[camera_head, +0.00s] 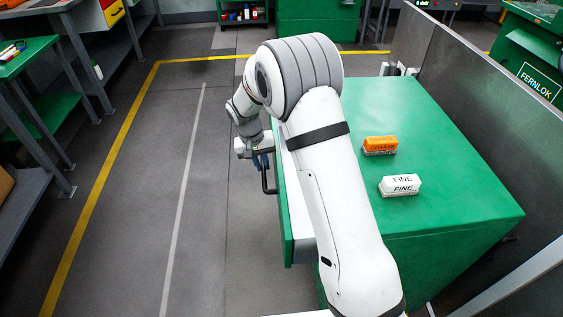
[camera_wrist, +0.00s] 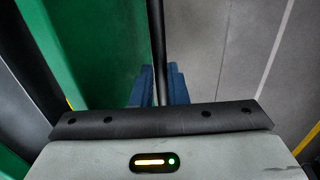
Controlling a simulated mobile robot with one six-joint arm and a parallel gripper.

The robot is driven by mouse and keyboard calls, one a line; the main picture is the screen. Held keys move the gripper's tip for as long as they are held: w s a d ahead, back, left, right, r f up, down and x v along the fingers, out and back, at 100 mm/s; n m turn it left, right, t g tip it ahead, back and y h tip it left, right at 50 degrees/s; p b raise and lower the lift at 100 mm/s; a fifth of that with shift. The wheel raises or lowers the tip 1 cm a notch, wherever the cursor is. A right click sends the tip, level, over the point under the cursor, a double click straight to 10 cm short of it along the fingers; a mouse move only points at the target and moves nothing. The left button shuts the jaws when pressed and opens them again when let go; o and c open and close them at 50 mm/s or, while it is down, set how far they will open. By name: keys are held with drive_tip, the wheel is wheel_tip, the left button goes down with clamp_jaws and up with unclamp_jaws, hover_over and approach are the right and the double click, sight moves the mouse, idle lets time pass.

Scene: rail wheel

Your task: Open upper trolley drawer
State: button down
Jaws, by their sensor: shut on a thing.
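The green trolley (camera_head: 460,215) stands right of my arm. Its upper drawer (camera_head: 286,222) is pulled out part way to the left, with a pale strip of its inside (camera_head: 298,205) between the green front and the trolley body. A black bar handle (camera_head: 266,182) stands off the drawer front. My gripper (camera_head: 262,161) is at the far part of this handle. In the wrist view, the blue fingers (camera_wrist: 159,88) of my gripper are shut on the dark bar (camera_wrist: 157,40), beside the green drawer front (camera_wrist: 95,45). My arm hides part of the drawer.
An orange block (camera_head: 380,145) and a white block marked FINE (camera_head: 400,186) lie on the trolley top. A grey partition (camera_head: 480,110) stands to the right. The grey floor (camera_head: 150,220) left of the drawer is clear, up to a green-topped bench (camera_head: 25,55).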

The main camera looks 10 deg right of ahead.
drive_tip(key=a, duration=0.6)
drive_tip(key=shift+a, duration=0.4)
drive_tip(key=c, duration=1.4)
unclamp_jaws()
drive_tip(key=shift+c, duration=0.2)
wheel_tip(320, 180, up, 8)
drive_tip(key=a, duration=0.1)
drive_tip(key=shift+a+f, duration=0.15)
drive_tip(key=shift+a, duration=0.05)
